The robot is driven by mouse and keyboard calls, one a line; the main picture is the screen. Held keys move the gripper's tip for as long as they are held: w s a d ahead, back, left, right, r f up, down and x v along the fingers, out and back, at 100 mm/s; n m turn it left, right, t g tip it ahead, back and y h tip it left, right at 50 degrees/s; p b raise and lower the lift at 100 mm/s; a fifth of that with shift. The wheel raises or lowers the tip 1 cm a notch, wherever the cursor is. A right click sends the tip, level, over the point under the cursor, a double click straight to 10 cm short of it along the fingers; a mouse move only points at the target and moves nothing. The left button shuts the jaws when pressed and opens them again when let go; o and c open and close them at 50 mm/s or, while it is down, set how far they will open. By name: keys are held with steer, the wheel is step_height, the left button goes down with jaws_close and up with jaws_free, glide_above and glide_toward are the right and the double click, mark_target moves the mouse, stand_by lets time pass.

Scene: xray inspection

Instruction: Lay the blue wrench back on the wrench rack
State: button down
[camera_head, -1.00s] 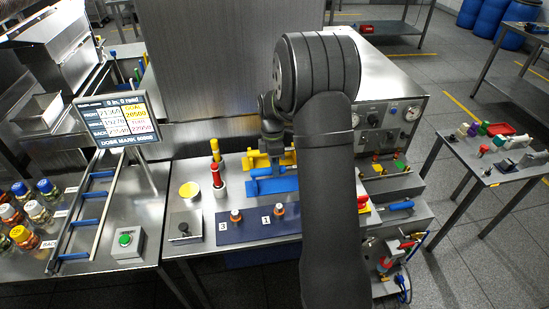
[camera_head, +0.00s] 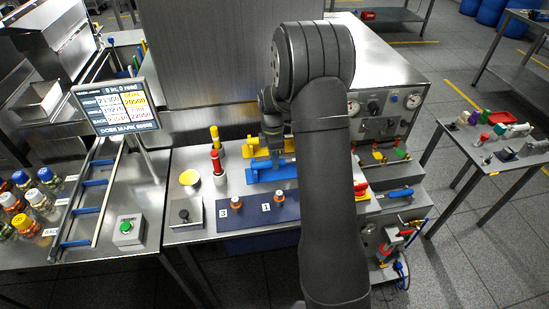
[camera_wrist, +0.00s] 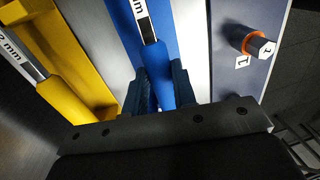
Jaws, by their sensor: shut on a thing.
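The blue wrench (camera_wrist: 161,74) has a blue handle and a metal shank with a white "mm" label. In the wrist view its handle lies between the two dark fingers of my gripper (camera_wrist: 160,82), shut on it. The wrench lies lengthwise along the blue bed (camera_wrist: 166,28) of the wrench rack, over or in it; I cannot tell whether it touches. The head view shows the rack's blue part (camera_head: 284,172) below my gripper (camera_head: 272,155); my arm partly hides it. A yellow wrench (camera_wrist: 64,88) lies in the yellow bed next to it.
A red-handled tool (camera_head: 216,160) stands upright to the left. A grey stepped unit with gauges (camera_head: 411,100) stands to the right.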

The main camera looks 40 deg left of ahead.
steer(key=shift+f, duration=0.1)
steer(key=c, duration=1.1)
jaws_free()
step_height(320, 180, up, 17)
steer(key=w+a, duration=0.1)
steer(key=a, duration=0.1)
steer(key=shift+w, duration=0.4)
steer(key=f, duration=0.5)
steer(key=s+d+f, duration=0.1)
steer(key=f, duration=0.5)
steer(key=d+f, duration=0.1)
steer(key=f, duration=0.5)
steer(key=shift+s, duration=0.4)
steer(key=shift+r, duration=0.1)
steer(key=shift+r, duration=0.1)
